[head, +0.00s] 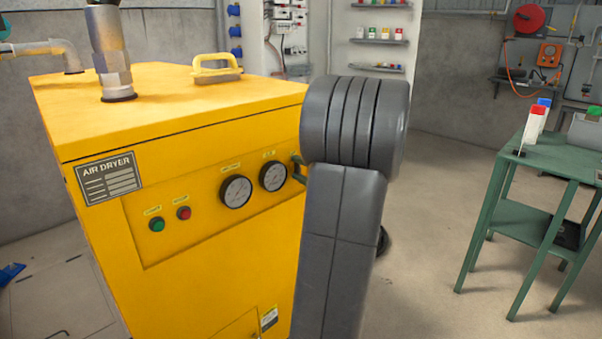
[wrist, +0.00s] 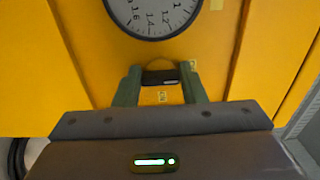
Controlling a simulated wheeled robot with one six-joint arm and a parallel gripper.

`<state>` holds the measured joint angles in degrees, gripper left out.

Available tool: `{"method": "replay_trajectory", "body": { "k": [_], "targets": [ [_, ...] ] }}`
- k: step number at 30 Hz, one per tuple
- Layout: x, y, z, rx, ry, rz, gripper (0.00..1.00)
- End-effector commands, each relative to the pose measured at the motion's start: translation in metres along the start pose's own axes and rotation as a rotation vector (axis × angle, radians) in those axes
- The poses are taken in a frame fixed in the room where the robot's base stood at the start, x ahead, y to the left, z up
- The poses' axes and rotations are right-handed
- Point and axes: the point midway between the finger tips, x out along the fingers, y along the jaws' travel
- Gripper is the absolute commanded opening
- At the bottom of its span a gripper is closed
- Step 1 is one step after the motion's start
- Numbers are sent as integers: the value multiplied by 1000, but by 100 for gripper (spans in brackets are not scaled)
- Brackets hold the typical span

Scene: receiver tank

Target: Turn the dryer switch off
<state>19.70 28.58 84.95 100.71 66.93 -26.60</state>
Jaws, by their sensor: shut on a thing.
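The yellow air dryer (head: 180,150) stands at the left in the head view, with a control panel on its front face. The dryer switch (wrist: 161,77) is a small dark knob below a round gauge in the wrist view. My gripper (wrist: 160,74) has its two green fingers on either side of the switch and is shut on it. In the head view my grey arm hides the switch, and only a bit of my gripper (head: 299,169) shows at the panel's right end. The switch's exact setting is hard to read.
The panel carries two gauges (head: 235,191), a green button (head: 157,225) and a red button (head: 184,213). A yellow handle (head: 216,68) and a pipe fitting (head: 112,60) stand on the dryer's top. A green table (head: 560,165) stands at right, with open floor between.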

Motion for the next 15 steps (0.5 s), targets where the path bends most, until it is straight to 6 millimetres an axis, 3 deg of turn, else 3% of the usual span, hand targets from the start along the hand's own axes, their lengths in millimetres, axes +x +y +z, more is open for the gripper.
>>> {"method": "replay_trajectory", "body": {
  "k": [6,7,8,15],
  "targets": [
    [0,1,1,-1,-2,2,14],
    [0,1,1,0,-2,2,39],
    [0,1,1,0,-2,2,45],
    [0,1,0,0,-1,1,46]
  ]
}}
